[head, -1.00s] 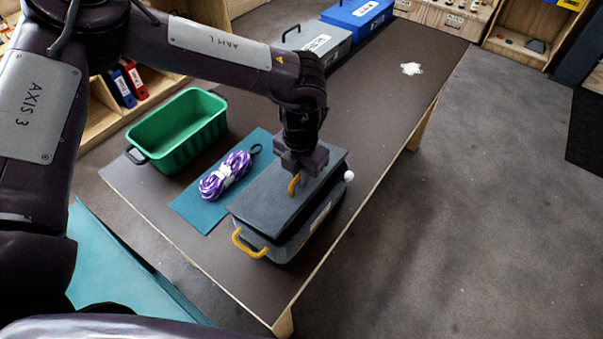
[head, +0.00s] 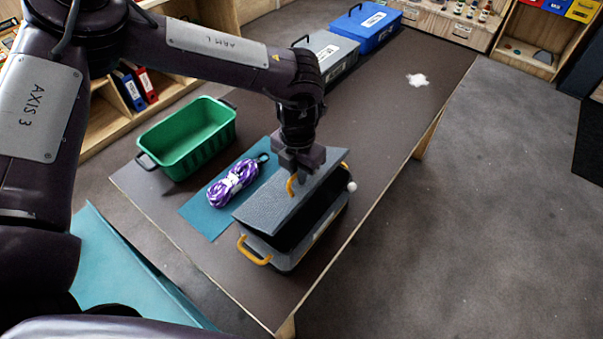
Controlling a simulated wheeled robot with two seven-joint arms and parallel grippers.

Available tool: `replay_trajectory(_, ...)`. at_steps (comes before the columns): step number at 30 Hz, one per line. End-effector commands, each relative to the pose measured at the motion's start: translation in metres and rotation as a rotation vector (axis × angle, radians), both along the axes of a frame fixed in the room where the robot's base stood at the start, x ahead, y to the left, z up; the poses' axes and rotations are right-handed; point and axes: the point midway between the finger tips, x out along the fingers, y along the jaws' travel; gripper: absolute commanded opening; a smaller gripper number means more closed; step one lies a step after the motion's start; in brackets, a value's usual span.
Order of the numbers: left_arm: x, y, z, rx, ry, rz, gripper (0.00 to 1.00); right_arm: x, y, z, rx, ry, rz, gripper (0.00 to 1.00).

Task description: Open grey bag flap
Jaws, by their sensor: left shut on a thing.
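The grey bag (head: 285,257) sits near the front edge of the table, with a yellow handle at its near-left end. Its grey flap (head: 275,208) is tilted partly up, with a dark gap along the right side. My left gripper (head: 292,183) is above the flap, shut on the flap's yellow loop (head: 291,187); the fingertips are partly hidden. My right gripper is not in view.
A purple rope bundle (head: 233,184) lies on a teal mat (head: 204,217) left of the bag. A green crate (head: 187,139) stands farther left. Grey (head: 334,58) and blue (head: 373,27) boxes stand at the back.

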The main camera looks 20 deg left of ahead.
Motion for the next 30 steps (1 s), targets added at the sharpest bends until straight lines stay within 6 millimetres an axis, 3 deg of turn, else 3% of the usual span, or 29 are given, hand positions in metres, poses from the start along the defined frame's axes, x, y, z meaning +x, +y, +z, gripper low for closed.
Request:
replay_trajectory(14,0.002,0.005,0.006,-0.001,0.0,-0.001,0.0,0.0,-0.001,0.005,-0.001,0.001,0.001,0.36)
replay_trajectory(30,0.01,0.024,0.018,0.0,-0.001,0.0,0.0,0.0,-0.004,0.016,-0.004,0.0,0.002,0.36)
